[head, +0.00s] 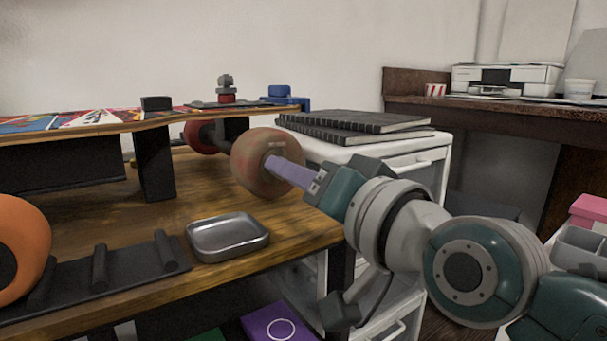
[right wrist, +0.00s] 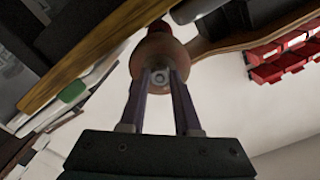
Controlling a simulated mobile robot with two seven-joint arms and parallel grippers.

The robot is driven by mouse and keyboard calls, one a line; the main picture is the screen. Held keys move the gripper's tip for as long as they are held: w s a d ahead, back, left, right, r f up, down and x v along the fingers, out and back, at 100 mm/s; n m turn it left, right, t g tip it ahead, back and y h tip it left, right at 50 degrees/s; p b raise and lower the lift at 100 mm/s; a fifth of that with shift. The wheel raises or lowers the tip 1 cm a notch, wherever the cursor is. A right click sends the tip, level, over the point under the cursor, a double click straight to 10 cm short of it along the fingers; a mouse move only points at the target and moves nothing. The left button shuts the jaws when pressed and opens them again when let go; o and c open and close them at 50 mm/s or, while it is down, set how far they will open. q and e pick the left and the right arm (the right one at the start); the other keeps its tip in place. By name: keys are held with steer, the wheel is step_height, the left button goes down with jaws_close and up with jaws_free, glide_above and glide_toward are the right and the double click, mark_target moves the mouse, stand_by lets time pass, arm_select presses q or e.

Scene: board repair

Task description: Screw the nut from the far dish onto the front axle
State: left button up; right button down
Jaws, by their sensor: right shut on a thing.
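The skateboard (head: 90,122) is held raised above the wooden bench. A worn orange-brown wheel (head: 258,165) sits at its near right end, and it also shows in the right wrist view (right wrist: 158,50). My right gripper (head: 275,168) reaches in from the right with its purple fingers against the wheel's outer face. In the right wrist view its fingertips close around a small grey round nut (right wrist: 160,77) at the wheel's centre. The axle end is mostly hidden there; I cannot tell how far the nut is threaded. A metal dish (head: 228,237) on the bench looks empty. My left gripper is out of view.
A bright orange wheel (head: 20,250) stands at the left beside a black rack (head: 125,265) with short bars. Black notebooks (head: 350,124) lie on the white drawer cabinet (head: 385,155) behind my right arm. A purple box (head: 280,322) is below the bench edge.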

steer(key=m, duration=0.6)
steer(key=shift+r, duration=0.1)
steer(key=c, duration=0.5)
jaws_free()
steer(key=shift+c, duration=0.2)
steer(key=shift+c, duration=0.3)
steer(key=shift+c, duration=0.9)
